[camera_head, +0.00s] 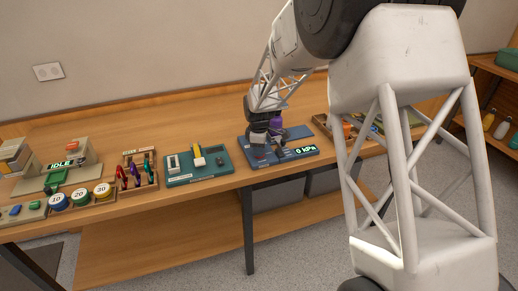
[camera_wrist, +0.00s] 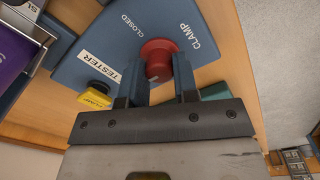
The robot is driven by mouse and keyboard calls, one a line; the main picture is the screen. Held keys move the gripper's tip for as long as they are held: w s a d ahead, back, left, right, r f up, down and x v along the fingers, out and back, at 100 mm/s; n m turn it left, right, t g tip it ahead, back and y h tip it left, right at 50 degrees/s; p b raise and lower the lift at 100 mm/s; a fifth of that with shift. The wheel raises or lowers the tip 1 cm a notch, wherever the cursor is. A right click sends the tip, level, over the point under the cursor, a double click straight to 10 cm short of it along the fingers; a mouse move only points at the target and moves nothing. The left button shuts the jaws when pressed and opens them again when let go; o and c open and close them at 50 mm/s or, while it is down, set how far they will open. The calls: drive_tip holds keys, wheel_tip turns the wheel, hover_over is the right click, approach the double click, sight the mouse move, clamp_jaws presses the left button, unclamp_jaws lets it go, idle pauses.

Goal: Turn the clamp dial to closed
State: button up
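The red clamp dial (camera_wrist: 158,57) is on the blue tester panel (camera_wrist: 105,48), beside the words CLAMP and CLOSED in the wrist view. A small pale mark shows on its lower side, away from the word CLOSED. My gripper (camera_wrist: 162,84) reaches the dial with one finger on each side; the fingers stand close together and appear shut on it. In the head view my gripper (camera_head: 262,136) is over the blue tester (camera_head: 256,159), whose display reads 0 kPa. The dial is hidden there.
A purple object (camera_head: 277,121) stands at the tester's back. A teal device (camera_head: 178,181) is to the left; a wooden tray (camera_head: 322,124) is to the right. Bare bench lies behind.

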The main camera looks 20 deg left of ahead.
drive_tip(key=c, duration=0.3)
drive_tip(key=shift+m, duration=0.5)
drive_tip(key=m, duration=1.1)
drive_tip(key=shift+m, duration=0.3)
drive_tip(key=m, duration=0.5)
drive_tip(key=shift+h, duration=0.3)
